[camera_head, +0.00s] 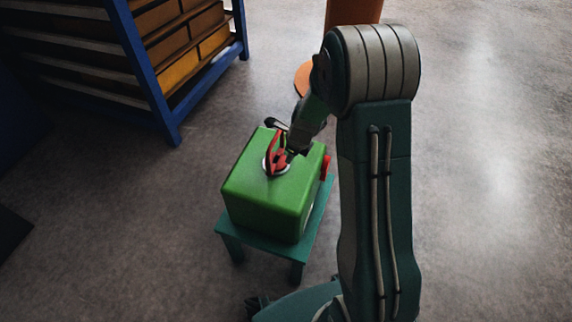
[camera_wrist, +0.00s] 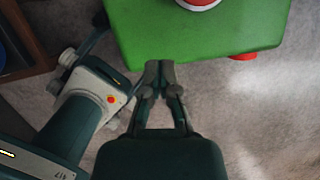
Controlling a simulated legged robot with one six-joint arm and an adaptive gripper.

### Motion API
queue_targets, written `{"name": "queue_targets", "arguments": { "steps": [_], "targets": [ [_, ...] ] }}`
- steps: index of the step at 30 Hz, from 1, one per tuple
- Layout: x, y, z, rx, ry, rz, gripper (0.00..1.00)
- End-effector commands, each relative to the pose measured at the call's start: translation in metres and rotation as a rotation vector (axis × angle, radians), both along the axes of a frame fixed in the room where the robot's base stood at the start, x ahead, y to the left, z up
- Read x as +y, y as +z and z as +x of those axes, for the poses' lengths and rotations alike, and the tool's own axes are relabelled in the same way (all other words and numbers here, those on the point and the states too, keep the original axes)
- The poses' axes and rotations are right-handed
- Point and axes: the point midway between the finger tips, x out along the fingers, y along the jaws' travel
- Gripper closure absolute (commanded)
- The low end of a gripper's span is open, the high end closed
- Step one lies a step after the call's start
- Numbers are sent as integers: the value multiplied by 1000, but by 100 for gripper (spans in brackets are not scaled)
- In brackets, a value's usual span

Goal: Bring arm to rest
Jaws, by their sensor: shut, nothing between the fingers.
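My gripper (camera_wrist: 160,68) shows in the wrist view with its fingertips together and nothing between them. The tips show against the edge of a green block-like casting (camera_wrist: 205,35). In the head view my arm reaches down to the right side of the top of this casting (camera_head: 265,205). There the fingertips are hard to make out, and I cannot tell whether they touch it. A red upright piece (camera_head: 275,155) stands in a pale ring on the casting's top. In the wrist view a red and white round part (camera_wrist: 199,3) is cut off by the top edge.
The casting sits on a small teal stool (camera_head: 231,241). A blue-framed rack (camera_head: 152,85) with orange and brown bins stands at the upper left. An orange-brown column (camera_head: 350,12) rises behind my arm. The grey floor at right is clear.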

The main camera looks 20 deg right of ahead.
Motion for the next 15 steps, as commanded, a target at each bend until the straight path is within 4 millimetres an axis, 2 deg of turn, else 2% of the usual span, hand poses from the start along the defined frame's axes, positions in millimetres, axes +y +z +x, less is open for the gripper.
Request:
{"name": "queue_targets", "arguments": {
  "steps": [4,13,15],
  "targets": [
    [-2,14,-3,0,0,0,100],
    [-2,19,-4,-3,11,-3,100],
    [-1,30,-6,-21,57,-12,100]
  ]
}}
